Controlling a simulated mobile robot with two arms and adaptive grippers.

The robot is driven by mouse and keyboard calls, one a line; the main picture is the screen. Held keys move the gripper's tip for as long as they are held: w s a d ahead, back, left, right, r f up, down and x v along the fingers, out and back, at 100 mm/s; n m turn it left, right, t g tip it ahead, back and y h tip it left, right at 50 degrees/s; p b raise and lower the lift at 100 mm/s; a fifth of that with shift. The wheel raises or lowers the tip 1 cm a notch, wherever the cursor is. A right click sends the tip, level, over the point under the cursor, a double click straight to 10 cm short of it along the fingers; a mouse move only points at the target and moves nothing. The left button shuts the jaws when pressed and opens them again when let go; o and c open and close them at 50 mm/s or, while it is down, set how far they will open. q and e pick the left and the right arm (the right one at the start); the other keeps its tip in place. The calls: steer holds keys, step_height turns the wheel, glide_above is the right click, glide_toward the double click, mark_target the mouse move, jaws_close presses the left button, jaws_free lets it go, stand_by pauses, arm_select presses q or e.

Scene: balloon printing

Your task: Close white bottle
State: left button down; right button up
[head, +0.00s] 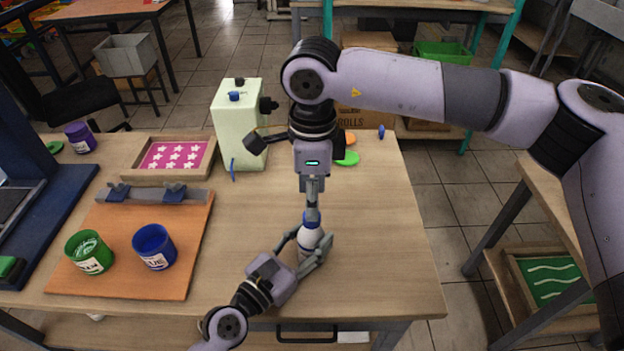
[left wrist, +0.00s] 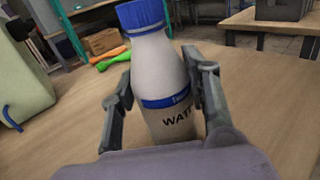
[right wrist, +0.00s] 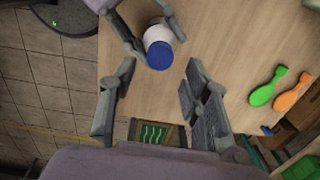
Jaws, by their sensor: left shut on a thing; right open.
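The white water bottle (head: 306,241) stands upright near the table's front edge with its blue cap (head: 311,219) on top; whether the cap is tight I cannot tell. In the left wrist view the bottle (left wrist: 160,78) shows a blue band and dark lettering. My left gripper (head: 308,243) is shut on the bottle's body, one finger on each side. My right gripper (head: 312,206) points down just above the cap. In the right wrist view my right gripper (right wrist: 160,64) is open, with the blue cap (right wrist: 160,55) between and beyond its fingertips.
An orange board (head: 120,255) with green (head: 88,252) and blue (head: 154,247) paint cups is at left. A pale green machine (head: 238,125) and a framed pink star screen (head: 172,155) stand behind. The table's right side is clear.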

steer(key=shift+f, duration=2.2)
jaws_close()
steer(key=shift+o, duration=0.7)
jaws_free()
